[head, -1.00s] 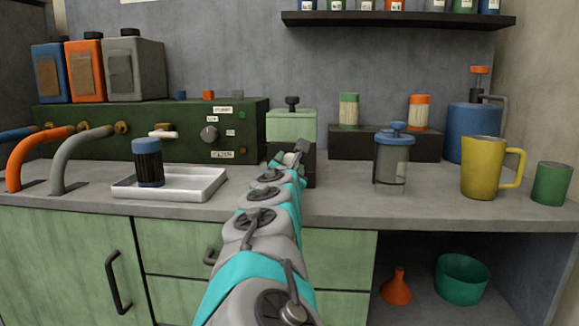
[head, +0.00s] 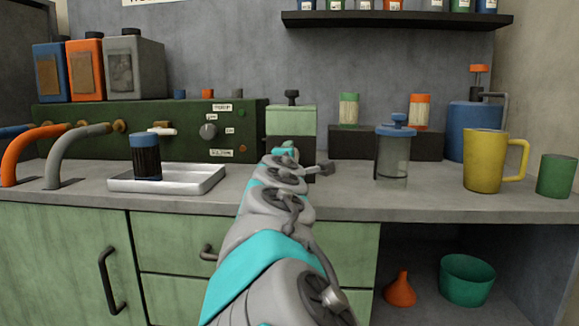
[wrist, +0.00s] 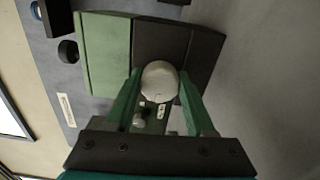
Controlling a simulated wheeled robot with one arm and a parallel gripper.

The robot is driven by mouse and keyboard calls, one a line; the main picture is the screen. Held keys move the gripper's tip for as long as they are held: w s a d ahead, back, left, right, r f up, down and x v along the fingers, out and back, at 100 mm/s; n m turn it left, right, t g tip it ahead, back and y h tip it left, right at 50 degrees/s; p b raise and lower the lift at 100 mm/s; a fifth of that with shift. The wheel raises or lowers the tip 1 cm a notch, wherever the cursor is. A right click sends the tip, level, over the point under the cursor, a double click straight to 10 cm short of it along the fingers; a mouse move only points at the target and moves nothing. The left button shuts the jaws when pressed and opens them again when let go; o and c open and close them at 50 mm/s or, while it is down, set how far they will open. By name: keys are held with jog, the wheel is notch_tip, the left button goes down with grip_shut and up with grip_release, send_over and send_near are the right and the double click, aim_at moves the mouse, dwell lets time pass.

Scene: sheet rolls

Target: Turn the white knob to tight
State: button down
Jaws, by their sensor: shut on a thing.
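In the wrist view a round white knob (wrist: 160,76) sits on the dark lower part of a green-and-black box (wrist: 108,55). My gripper (wrist: 161,87) has its two green fingers closed against opposite sides of the knob. A small pale label and a small light-coloured part show just below the knob between the fingers; I cannot read the label or tell the knob's setting. In the head view the box (head: 291,121) stands on the counter with a black knob on top. My arm hides the white knob and my fingers there.
Left of the box is a dark green control panel (head: 85,115), with a metal tray (head: 190,182) holding a dark, blue-topped jar in front. Right are a clear blue-lidded container (head: 393,155), a yellow mug (head: 484,165) and a green cup (head: 556,176). A shelf (head: 400,18) hangs above.

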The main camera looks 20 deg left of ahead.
jog(key=m+b, duration=0.2)
jog(key=m, duration=0.1)
jog(key=m+b, duration=0.1)
jog(key=shift+f+m+b, duration=0.3)
jog(key=shift+b, duration=0.05)
jog(key=m+b, duration=0.2)
jog(key=m, duration=0.1)
jog(key=shift+r+m, duration=0.1)
jog(key=shift+m, duration=0.3)
jog(key=m, duration=0.3)
jog(key=shift+r+m+b, duration=0.1)
jog(key=shift+m+b, duration=0.2)
jog(key=m, duration=0.5)
jog(key=shift+c, duration=1.2)
grip_release()
jog(key=shift+s, duration=0.1)
